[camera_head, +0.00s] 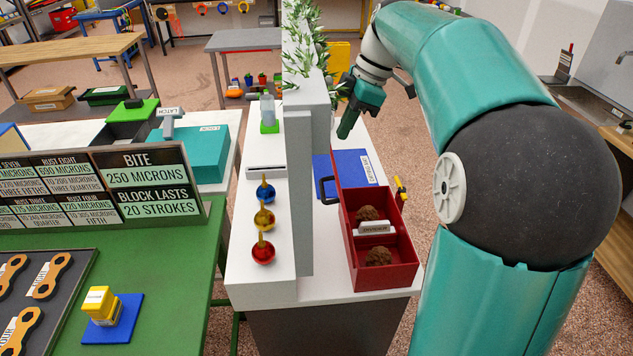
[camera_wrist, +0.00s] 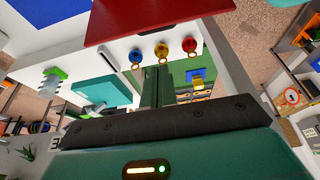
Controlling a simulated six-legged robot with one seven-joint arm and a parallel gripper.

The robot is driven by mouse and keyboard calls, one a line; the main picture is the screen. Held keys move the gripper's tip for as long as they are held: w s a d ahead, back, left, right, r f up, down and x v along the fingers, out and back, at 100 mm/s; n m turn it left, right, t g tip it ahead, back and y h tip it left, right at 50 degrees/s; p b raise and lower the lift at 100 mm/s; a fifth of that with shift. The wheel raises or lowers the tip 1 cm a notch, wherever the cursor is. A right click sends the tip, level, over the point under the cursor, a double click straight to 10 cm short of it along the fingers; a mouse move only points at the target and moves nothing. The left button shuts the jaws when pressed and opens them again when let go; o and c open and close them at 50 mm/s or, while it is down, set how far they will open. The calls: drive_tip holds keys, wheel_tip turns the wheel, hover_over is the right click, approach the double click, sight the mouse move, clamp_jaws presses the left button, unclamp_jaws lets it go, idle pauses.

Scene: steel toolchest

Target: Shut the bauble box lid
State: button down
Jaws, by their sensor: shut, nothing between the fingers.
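The bauble box (camera_head: 412,272) is a red open box on the white counter, with two compartments that each hold a brown, rough ball (camera_head: 378,257). A label plate sits on its divider. Its lid (camera_head: 337,170) stands raised at the box's left side, seen nearly edge-on. A red panel at the top of the wrist view looks like this lid (camera_wrist: 150,18). My gripper (camera_head: 345,132) is shut and empty, pointing down near the upper far end of the lid. I cannot tell whether they touch. Its closed fingers also show in the wrist view (camera_wrist: 157,75).
Blue, yellow and red baubles (camera_head: 264,250) stand in a row left of a tall white partition (camera_head: 303,190). A blue labelled mat (camera_head: 356,172) lies beyond the box, and a black handle-like piece (camera_head: 326,190) is by the lid. A leafy plant (camera_head: 303,45) rises behind.

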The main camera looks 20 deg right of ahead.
sight(320, 183)
drive_tip(key=x, duration=1.6)
drive_tip(key=shift+w+d, duration=0.2)
drive_tip(key=shift+w, duration=0.05)
drive_tip(key=shift+s+d+r, duration=0.1)
drive_tip(key=shift+s+d, duration=0.1)
drive_tip(key=shift+d, duration=0.05)
drive_tip(key=shift+y, duration=0.3)
